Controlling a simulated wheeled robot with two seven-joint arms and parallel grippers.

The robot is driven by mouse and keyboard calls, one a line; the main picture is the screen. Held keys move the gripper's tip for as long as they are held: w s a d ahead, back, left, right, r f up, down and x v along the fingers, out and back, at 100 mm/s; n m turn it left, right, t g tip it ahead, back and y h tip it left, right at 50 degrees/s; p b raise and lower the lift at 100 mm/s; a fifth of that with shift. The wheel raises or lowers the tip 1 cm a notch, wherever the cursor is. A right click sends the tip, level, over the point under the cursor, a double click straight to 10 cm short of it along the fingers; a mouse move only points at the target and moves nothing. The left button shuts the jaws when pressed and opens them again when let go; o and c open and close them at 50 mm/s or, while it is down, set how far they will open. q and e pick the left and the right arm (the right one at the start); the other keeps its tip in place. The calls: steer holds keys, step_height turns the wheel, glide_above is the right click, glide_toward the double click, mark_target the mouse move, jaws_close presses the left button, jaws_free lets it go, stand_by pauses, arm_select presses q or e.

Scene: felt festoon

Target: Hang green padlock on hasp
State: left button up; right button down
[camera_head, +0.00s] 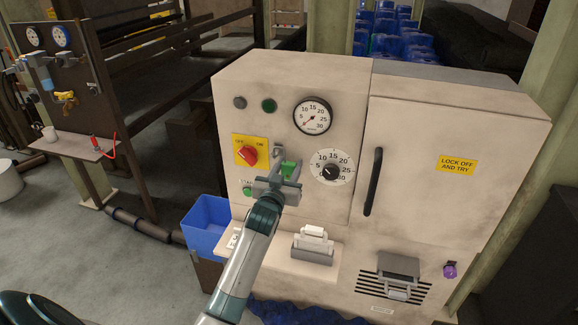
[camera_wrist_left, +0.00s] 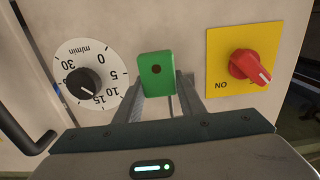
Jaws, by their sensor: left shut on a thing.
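The green padlock (camera_head: 288,170) is held in my left gripper (camera_head: 286,167), in front of the machine's control panel. In the left wrist view the padlock (camera_wrist_left: 157,75) stands between the two fingers of the left gripper (camera_wrist_left: 160,88), its green body facing the camera; its shackle is hidden. The padlock is between the red rotary switch (camera_head: 248,155) on its yellow plate and the white speed dial (camera_head: 331,168). My right gripper is not in view.
A black door handle (camera_head: 373,181) sticks out right of the dial. A purple padlock-like item (camera_head: 449,270) is at the lower right. A grey-and-white item (camera_head: 313,244) is on the ledge below the panel. A blue bin (camera_head: 207,222) stands at the left.

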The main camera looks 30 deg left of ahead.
arm_select(q)
steer(key=shift+f+b, duration=0.6)
steer(key=shift+f, duration=0.35)
steer(key=o, duration=1.3)
steer(key=shift+f, duration=0.1)
steer(key=shift+s, duration=0.1)
steer(key=b+v, duration=0.4)
steer(key=v, duration=1.3)
steer(key=shift+s, duration=0.1)
